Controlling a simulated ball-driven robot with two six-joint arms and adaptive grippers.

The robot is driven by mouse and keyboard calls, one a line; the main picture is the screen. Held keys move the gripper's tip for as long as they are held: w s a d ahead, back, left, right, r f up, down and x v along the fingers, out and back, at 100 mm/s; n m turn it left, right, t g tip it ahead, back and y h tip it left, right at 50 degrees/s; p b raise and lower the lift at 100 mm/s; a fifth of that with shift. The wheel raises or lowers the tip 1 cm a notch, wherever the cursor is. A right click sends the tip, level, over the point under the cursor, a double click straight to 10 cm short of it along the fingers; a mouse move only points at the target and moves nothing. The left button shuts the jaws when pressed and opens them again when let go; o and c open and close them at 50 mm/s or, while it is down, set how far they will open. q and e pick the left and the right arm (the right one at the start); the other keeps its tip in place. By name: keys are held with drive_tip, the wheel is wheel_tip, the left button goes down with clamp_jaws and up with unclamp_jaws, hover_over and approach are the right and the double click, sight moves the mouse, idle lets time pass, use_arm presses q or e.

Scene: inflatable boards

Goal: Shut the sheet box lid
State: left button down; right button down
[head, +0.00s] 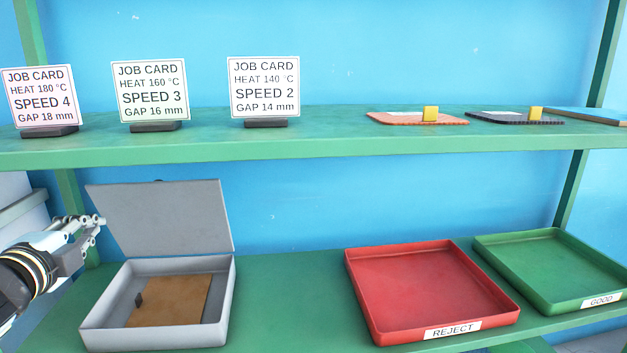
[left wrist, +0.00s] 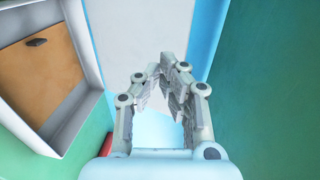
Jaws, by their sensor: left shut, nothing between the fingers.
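The grey sheet box (head: 227,300) stands on the lower green shelf at the left. Its lid (head: 165,215) is open, standing up at the back and leaning slightly. A brown sheet (head: 175,300) with a small dark tab lies inside the box; it also shows at the left of the left wrist view (left wrist: 35,70). My left gripper (head: 99,221) is at the left edge of the lid in the head view, shut and empty. Its fingers (left wrist: 168,75) show close together in the left wrist view. I cannot tell if they touch the lid. My right gripper is not in view.
A red REJECT tray (head: 354,283) and a green GOOD tray (head: 487,255) stand to the right on the lower shelf. The upper shelf (head: 330,145) above holds three job cards and several flat boards. Bare shelf lies between box and red tray.

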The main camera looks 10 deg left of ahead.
use_arm(q)
drive_tip(key=shift+s+f, duration=0.35)
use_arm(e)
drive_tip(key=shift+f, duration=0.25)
use_arm(q)
drive_tip(key=shift+d+f, duration=0.1)
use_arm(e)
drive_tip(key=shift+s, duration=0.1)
